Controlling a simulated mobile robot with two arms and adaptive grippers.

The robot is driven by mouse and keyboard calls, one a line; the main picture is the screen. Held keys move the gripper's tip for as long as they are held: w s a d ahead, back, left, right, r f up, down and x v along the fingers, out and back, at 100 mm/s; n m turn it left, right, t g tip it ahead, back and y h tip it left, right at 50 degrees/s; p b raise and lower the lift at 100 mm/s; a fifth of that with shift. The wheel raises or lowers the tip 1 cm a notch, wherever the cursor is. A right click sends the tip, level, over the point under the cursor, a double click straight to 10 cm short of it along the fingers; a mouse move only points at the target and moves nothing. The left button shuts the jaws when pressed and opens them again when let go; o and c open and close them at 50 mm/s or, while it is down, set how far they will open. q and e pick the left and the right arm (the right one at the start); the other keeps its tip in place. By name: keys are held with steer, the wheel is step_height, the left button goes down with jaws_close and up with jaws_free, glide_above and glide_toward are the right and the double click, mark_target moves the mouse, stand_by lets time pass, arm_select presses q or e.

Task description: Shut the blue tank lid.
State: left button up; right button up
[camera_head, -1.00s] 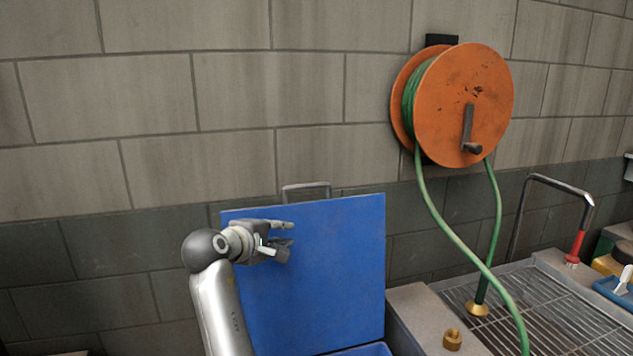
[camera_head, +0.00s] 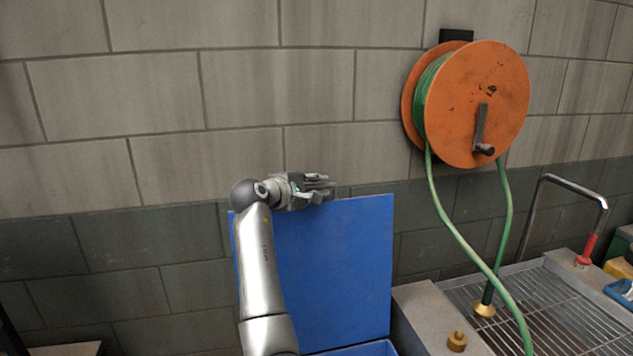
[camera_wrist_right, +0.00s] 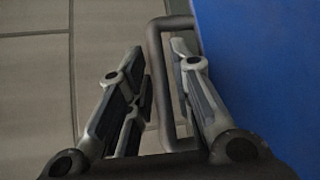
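The blue tank lid (camera_head: 335,265) stands upright against the wall, open. A strip of the blue tank (camera_head: 362,349) shows below it at the bottom edge. My right gripper (camera_head: 322,188) is at the lid's top edge, over the place of the grey handle, and hides it in the head view. In the right wrist view the handle (camera_wrist_right: 158,85) is a bent bar between the two fingers of my right gripper (camera_wrist_right: 155,60). The fingers are apart, one on each side of the bar, with the lid (camera_wrist_right: 260,70) at the right. My left gripper is out of view.
An orange hose reel (camera_head: 478,105) hangs on the block wall, its green hose (camera_head: 455,235) dropping to the sink grate (camera_head: 545,310) at the right. A brass fitting (camera_head: 457,341) sits on the grey ledge beside the tank. The wall behind the lid is close.

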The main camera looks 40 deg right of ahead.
steer(key=shift+w+d+f, duration=0.1)
steer(key=shift+d+f, duration=0.05)
steer(key=shift+d, duration=0.2)
steer(key=shift+c, duration=0.3)
jaws_close()
steer(key=shift+f, duration=0.1)
